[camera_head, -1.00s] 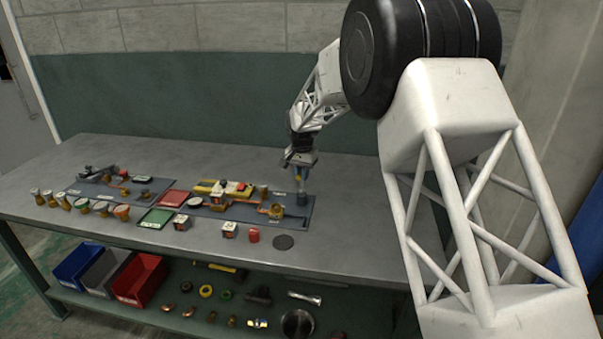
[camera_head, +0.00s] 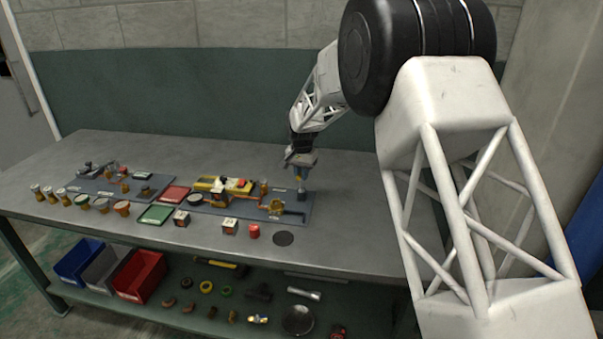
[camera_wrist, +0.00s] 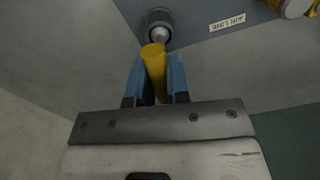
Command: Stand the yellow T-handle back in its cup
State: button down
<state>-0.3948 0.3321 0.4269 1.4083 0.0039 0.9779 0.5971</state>
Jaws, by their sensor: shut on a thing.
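The yellow T-handle (camera_wrist: 154,62) is between the two blue fingers of my gripper (camera_wrist: 156,85) in the wrist view, and the gripper is shut on it. Its visible end points toward a round grey cup (camera_wrist: 158,22) with a pale centre. The handle's end overlaps the cup's near rim in the picture; I cannot tell whether they touch. In the head view my gripper (camera_head: 300,173) points down over the right end of the grey-blue mat, above the small cup (camera_head: 301,187). The handle is too small to make out there.
The mat (camera_head: 300,210) carries yellow and brass fittings left of my gripper. The tabletop right of the mat is clear.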

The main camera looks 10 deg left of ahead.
jog(key=shift+f, duration=0.55)
jog(key=c, duration=0.7)
grip_release()
jog(key=shift+r, duration=0.2)
jog(key=shift+r, duration=3.35)
